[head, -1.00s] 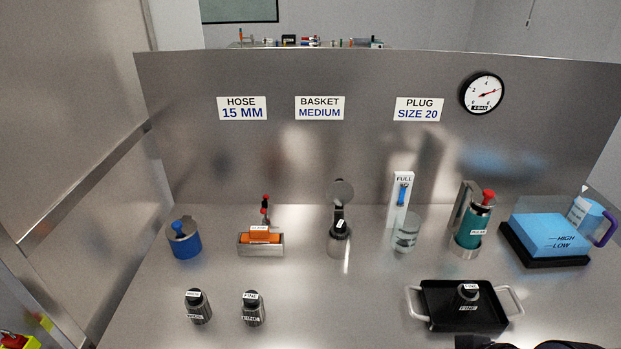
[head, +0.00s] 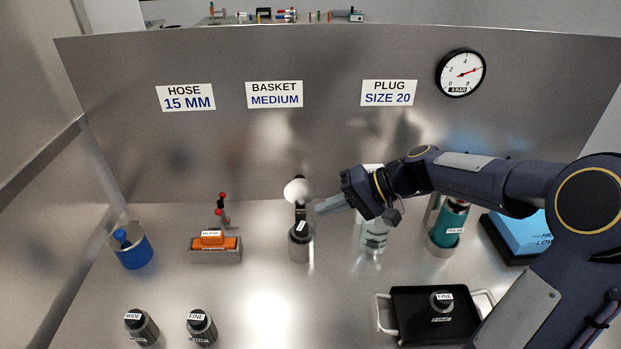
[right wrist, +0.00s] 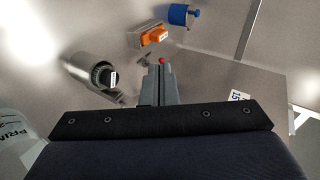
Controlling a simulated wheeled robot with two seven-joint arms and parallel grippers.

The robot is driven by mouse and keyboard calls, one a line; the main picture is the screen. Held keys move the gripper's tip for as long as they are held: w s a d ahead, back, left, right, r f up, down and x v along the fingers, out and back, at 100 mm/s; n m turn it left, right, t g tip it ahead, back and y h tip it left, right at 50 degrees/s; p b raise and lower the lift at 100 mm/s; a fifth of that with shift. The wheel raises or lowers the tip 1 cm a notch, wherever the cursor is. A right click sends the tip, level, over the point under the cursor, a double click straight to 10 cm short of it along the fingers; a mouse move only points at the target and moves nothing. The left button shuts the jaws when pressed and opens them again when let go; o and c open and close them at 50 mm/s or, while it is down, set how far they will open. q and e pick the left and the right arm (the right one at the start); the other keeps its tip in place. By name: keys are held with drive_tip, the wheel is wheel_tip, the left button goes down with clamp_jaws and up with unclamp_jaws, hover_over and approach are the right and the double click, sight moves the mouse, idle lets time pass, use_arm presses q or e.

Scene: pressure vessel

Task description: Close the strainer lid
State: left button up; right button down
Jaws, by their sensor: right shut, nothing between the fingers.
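The strainer (head: 301,246) is a grey metal cylinder standing on the bench, with a black labelled piece in its mouth. Its round lid (head: 297,191) stands open and upright above the back of the body, showing bright. My right gripper (head: 320,209) is shut and empty, its fingertips pointing left, just right of the lid. I cannot tell whether they touch it. In the right wrist view the strainer (right wrist: 91,71) lies left of my shut fingers (right wrist: 160,80), and the lid is hard to make out. My left gripper is out of view.
A clear bottle (head: 373,238) stands under my right forearm, with a teal canister (head: 449,226) farther right. An orange block in a metal holder (head: 215,256) and a blue pot (head: 132,254) stand left. A black tray (head: 408,325) and two dark cylinders are nearer; the bench before the strainer is clear.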

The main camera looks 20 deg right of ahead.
drive_tip(key=w+d+f+m+t+y, duration=0.2)
drive_tip(key=w+d+f, duration=0.15)
drive_tip(key=w, duration=0.45)
drive_tip(key=m+t+y, duration=0.1)
drive_tip(key=m+t, duration=0.2)
drive_tip(key=t, duration=0.1)
approach(300, 190)
drive_tip(key=w+d, duration=0.4)
drive_tip(key=p+x, duration=0.3)
drive_tip(key=x, duration=0.6)
drive_tip(key=shift+w+a+p, duration=0.25)
drive_tip(key=shift+a+p, duration=0.1)
